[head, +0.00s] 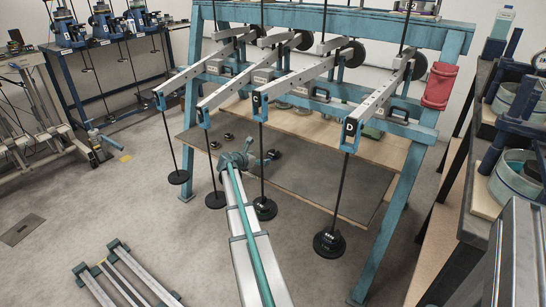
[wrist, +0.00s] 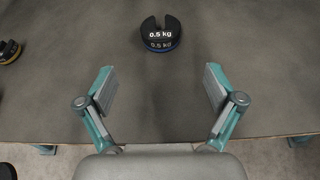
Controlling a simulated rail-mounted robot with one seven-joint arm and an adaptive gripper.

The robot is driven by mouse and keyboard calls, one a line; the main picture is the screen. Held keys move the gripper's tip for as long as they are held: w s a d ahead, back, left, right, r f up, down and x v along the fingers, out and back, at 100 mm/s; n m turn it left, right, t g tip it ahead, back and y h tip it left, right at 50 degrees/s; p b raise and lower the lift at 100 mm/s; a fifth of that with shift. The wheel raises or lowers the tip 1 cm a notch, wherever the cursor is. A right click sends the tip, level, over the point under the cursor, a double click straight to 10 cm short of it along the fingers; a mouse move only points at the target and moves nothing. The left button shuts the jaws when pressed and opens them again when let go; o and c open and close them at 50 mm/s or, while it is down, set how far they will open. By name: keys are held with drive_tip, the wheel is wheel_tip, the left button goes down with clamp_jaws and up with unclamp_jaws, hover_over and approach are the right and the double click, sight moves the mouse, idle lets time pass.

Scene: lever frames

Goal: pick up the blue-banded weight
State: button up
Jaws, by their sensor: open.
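The blue-banded weight (wrist: 161,34) is a dark slotted disc at the top of the wrist view. It is marked 0.5 kg, and a blue band shows along its lower edge. It rests on a grey board, with its slot facing away from my gripper. My gripper (wrist: 160,88) is open and empty, its two teal fingers wide apart. The weight lies beyond the fingertips in the picture, roughly centred between them and not touched. In the head view my gripper (head: 237,160) is over the grey lower shelf (head: 310,188), below the lever frame.
A yellow-banded weight (wrist: 9,51) lies at the left edge of the wrist view. Hanging rods with dark discs (head: 264,208) and (head: 329,242) stand along the shelf's front side. A blue frame leg (head: 390,215) is at the right. The board around the blue-banded weight is clear.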

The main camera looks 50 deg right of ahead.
sight(272, 153)
drive_tip(key=x, duration=0.4)
drive_tip(key=b+x, duration=0.1)
drive_tip(key=x, duration=0.1)
drive_tip(key=shift+d+r, duration=0.3)
drive_tip(key=shift+r, duration=0.05)
drive_tip(key=shift+b+x, duration=0.85)
drive_tip(key=shift+x, duration=1.8)
drive_tip(key=shift+r, duration=0.2)
drive_tip(key=c, duration=1.5)
drive_tip(key=shift+o, duration=0.2)
drive_tip(key=shift+r, duration=0.1)
wheel_tip(272, 153, up, 13)
drive_tip(key=p, duration=0.6)
